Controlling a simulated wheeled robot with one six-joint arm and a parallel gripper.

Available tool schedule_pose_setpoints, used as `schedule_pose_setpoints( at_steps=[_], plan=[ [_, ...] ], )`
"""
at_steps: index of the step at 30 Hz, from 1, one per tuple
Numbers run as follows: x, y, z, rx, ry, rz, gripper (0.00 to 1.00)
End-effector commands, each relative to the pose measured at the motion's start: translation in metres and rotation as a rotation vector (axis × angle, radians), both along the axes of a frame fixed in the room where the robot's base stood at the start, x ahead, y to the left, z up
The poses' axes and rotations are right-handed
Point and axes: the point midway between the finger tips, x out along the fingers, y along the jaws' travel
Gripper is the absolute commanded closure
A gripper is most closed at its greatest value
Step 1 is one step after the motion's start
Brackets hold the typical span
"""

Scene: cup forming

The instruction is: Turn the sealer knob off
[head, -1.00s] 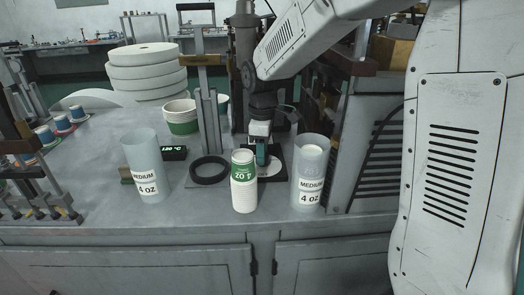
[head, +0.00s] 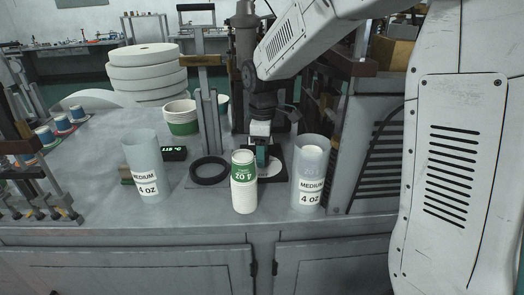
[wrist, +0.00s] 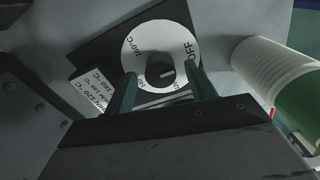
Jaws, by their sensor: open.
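The sealer knob (wrist: 160,72) is a dark round knob in the middle of a white dial printed with temperatures and OFF. The dial (wrist: 140,45) sits on a black plate, and part of its lower side is hidden. In the head view the dial (head: 276,166) shows only partly, behind my gripper (head: 262,153). In the wrist view my gripper (wrist: 163,88) is open, one finger on either side of the knob. I cannot tell whether the fingers touch it. The small black display (head: 173,154) shows green text that looks like OFF, though it is tiny.
A stack of paper cups (head: 244,190) stands close in front of the dial. Clear 4 OZ cylinders stand left (head: 147,170) and right (head: 309,175). A black ring (head: 209,182) lies left of the dial. A posted metal stand (head: 208,110) rises behind.

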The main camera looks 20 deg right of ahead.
Motion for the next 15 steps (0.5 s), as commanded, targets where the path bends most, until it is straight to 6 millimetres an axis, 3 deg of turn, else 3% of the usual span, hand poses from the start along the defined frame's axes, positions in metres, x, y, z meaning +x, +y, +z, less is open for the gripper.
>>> schedule_pose_setpoints(
  at_steps=[15],
  plan=[
    [0.001,0.0,0.07,0.0,-0.002,0.0,0.44]
  ],
)
